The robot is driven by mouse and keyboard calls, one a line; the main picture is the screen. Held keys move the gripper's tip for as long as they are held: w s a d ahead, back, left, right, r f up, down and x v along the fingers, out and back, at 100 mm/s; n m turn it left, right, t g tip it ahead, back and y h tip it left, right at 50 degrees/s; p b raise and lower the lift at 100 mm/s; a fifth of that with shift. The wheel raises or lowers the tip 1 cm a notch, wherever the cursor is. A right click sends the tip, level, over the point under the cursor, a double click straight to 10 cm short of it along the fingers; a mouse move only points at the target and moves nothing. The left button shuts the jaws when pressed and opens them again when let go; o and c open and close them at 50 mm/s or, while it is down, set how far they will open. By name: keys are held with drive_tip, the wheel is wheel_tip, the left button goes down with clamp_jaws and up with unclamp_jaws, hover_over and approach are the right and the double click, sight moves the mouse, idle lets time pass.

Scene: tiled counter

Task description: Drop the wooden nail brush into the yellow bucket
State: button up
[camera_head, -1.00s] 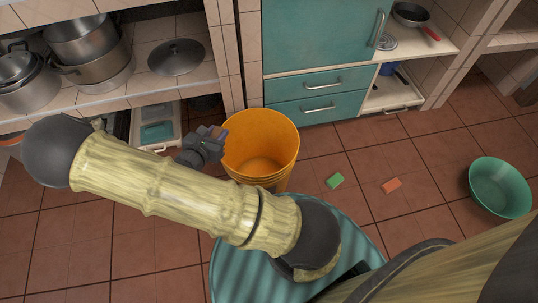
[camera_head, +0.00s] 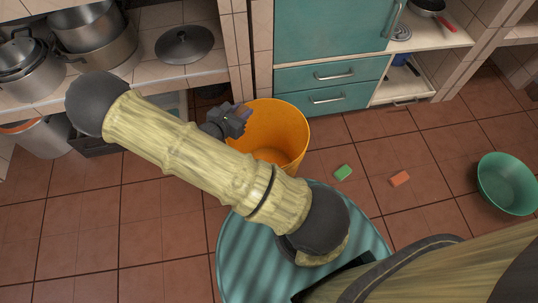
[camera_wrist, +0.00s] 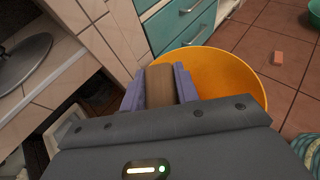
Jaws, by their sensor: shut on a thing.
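The yellow bucket (camera_head: 283,124) stands on the floor in front of the teal drawers and looks empty in the head view. It also shows in the wrist view (camera_wrist: 222,70), just beyond the fingers. My gripper (camera_head: 241,113) is at the bucket's left rim in the head view. In the wrist view its purple-grey fingers (camera_wrist: 160,88) are shut on the wooden nail brush (camera_wrist: 160,86), a brown block between them. The brush overlaps the bucket's left rim in that view; I cannot tell its height above the rim. The brush is mostly hidden in the head view.
A green sponge (camera_head: 343,172) and an orange sponge (camera_head: 400,178) lie on the tiled floor right of the bucket. A green bowl (camera_head: 507,184) stands farther right. Shelves with pots (camera_head: 100,45) and a lid (camera_head: 185,43) are at the left. Teal drawers (camera_head: 325,85) are behind the bucket.

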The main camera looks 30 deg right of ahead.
drive_tip(key=d+f+m+g+h, duration=0.1)
drive_tip(key=d+f+m+g, duration=0.2)
drive_tip(key=d, duration=0.3)
drive_tip(key=s+d+f+m+g+p, duration=0.1)
drive_tip(key=d+f+m+g, duration=0.2)
drive_tip(key=d+f, duration=0.1)
drive_tip(key=shift+d+f+g+h, duration=0.3)
drive_tip(key=shift+d+g+h, duration=0.1)
drive_tip(key=shift+d, duration=0.45)
drive_tip(key=shift+s, duration=0.1)
wheel_tip(320, 180, down, 6)
drive_tip(key=b, duration=0.5)
drive_tip(key=o, duration=1.1)
drive_tip(key=shift+c, duration=0.2)
